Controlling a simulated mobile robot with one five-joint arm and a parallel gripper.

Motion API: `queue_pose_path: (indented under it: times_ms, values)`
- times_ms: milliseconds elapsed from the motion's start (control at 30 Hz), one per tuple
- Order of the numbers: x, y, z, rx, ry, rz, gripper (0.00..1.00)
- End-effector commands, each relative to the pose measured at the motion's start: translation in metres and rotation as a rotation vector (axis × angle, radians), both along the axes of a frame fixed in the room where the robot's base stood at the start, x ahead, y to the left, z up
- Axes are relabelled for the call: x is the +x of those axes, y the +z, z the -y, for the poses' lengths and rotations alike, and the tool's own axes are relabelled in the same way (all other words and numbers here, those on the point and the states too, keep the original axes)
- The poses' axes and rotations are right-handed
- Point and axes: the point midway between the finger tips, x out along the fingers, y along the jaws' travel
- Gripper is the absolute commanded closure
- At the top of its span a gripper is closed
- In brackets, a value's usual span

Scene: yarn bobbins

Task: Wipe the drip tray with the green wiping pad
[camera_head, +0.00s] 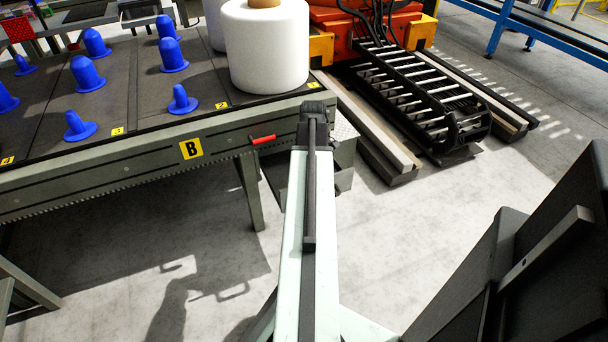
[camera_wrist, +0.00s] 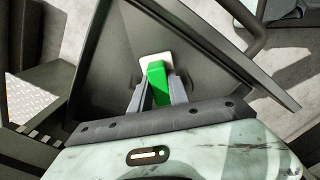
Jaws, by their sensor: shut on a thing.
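In the wrist view, my gripper (camera_wrist: 158,90) is shut on the green wiping pad (camera_wrist: 157,82), a narrow green block between its two grey fingers. A pale, whitish piece shows at the pad's far end. Behind it is a dark grey flat surface with a raised edge, which looks like the drip tray (camera_wrist: 112,72). I cannot tell whether the pad touches it. In the head view my arm reaches forward beside the table's right end; the gripper and pad are hidden there.
A long table marked B (camera_head: 190,149) stands at left, with several blue bobbin holders (camera_head: 88,73) and a large white yarn bobbin (camera_head: 264,45). A red handle (camera_head: 262,139) juts from its side. A black rack (camera_head: 425,95) lies beyond on the right. Pale floor is open between.

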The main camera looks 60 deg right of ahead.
Motion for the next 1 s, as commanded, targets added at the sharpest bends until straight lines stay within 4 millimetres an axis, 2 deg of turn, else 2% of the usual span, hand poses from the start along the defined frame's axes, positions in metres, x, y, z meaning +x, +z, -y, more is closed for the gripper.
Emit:
queue_pose_path:
  times_ms: [133, 467, 1000]
  values:
    - [-0.007, 0.001, 0.010, 0.000, -0.001, 0.000, 1.00]
    - [-0.007, -0.003, 0.009, 0.000, 0.001, 0.000, 1.00]
    - [0.021, 0.000, -0.030, 0.000, 0.002, 0.000, 1.00]
